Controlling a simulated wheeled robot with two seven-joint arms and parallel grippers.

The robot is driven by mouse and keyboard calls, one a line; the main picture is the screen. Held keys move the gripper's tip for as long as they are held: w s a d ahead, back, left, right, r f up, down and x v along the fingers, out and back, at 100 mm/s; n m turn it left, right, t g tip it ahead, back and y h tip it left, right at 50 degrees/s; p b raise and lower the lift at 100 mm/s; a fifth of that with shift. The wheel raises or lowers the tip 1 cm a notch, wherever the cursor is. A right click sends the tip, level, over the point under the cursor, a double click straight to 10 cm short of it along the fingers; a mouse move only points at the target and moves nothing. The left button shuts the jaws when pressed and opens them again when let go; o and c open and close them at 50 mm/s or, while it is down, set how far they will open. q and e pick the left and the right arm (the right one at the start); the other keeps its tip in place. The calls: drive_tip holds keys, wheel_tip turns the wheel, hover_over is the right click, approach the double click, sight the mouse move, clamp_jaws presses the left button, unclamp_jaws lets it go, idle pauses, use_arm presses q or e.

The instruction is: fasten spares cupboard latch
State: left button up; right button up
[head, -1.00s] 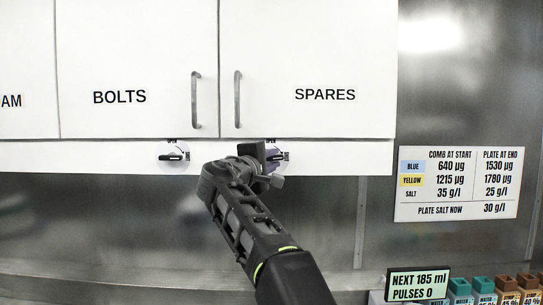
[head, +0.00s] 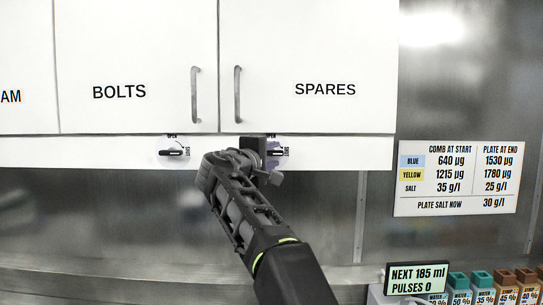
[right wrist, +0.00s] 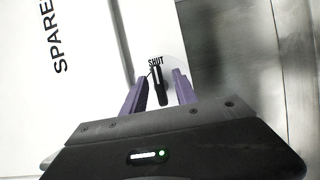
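The spares cupboard door (head: 310,60) is white, marked SPARES, and sits flush. Its latch (head: 278,153) is a small black lever on the white rail below the door, partly hidden by my right gripper in the head view. In the right wrist view the lever (right wrist: 159,88) points to the SHUT mark. My right gripper (right wrist: 158,85) has its two purple fingers apart, one on each side of the lever, with a gap visible on both sides. It also shows in the head view (head: 272,152), at the latch. My left gripper is not in view.
The BOLTS cupboard (head: 130,60) stands left, with its own latch (head: 174,152) on the rail. Vertical handles (head: 237,95) stick out above the rail. A wall sign (head: 458,178) hangs at right. A small display (head: 416,279) and several bottles stand lower right.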

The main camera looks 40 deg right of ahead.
drive_tip(key=shift+s+a+b, duration=0.3)
drive_tip(key=shift+a+b, duration=0.2)
drive_tip(key=shift+a, duration=0.05)
drive_tip(key=b+v, duration=0.3)
drive_tip(key=v, duration=0.3)
drive_tip(key=shift+s+a, duration=0.15)
drive_tip(key=shift+a, duration=0.1)
